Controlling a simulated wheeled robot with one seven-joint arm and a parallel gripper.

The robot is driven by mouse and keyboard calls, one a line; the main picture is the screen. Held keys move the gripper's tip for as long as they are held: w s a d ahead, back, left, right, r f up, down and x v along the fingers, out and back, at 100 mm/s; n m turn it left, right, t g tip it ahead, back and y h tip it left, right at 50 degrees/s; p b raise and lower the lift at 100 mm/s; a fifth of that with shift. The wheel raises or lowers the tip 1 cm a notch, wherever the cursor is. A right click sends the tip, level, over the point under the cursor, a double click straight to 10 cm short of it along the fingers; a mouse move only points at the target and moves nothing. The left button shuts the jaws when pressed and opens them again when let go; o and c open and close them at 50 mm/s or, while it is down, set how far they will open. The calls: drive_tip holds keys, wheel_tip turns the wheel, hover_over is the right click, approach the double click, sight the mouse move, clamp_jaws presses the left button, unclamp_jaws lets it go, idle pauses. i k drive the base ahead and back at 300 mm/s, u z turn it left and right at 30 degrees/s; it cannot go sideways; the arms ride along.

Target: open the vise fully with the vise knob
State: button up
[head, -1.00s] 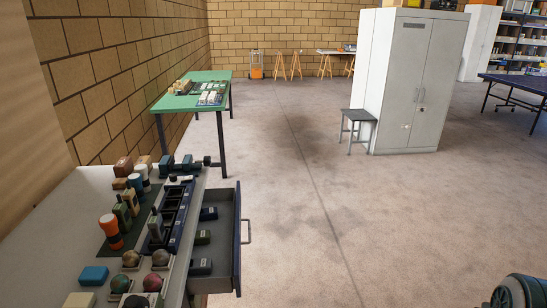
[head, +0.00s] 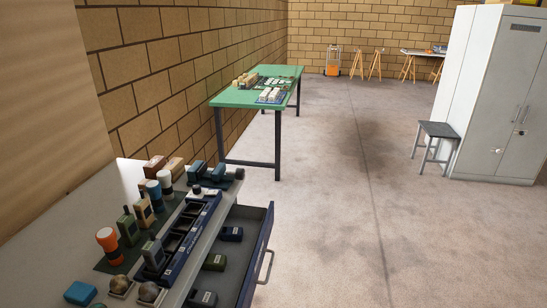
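A small blue-grey vise (head: 217,180) appears to sit at the far right corner of the white workbench (head: 30,240) in the head view. A dark round end, likely the vise knob (head: 239,174), sticks out on its right side. The vise is small here, and I cannot tell how far its jaws are apart. My gripper is not in view.
A drawer (head: 262,262) stands pulled out on the bench's right side, with several dark blocks inside. Bottles, stamps and a dark blue tray (head: 180,245) crowd the bench top. A green table (head: 235,98) stands beyond. The floor to the right is clear up to a stool (head: 437,130) and cabinet (head: 500,95).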

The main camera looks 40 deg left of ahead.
sight(239, 173)
drive_tip(key=u, duration=0.25)
drive_tip(key=i, duration=1.7)
drive_tip(key=u, duration=1.15)
drive_tip(key=i, duration=1)
drive_tip(key=u, duration=1.55)
drive_tip(key=i, duration=0.5)
drive_tip(key=u, duration=0.4)
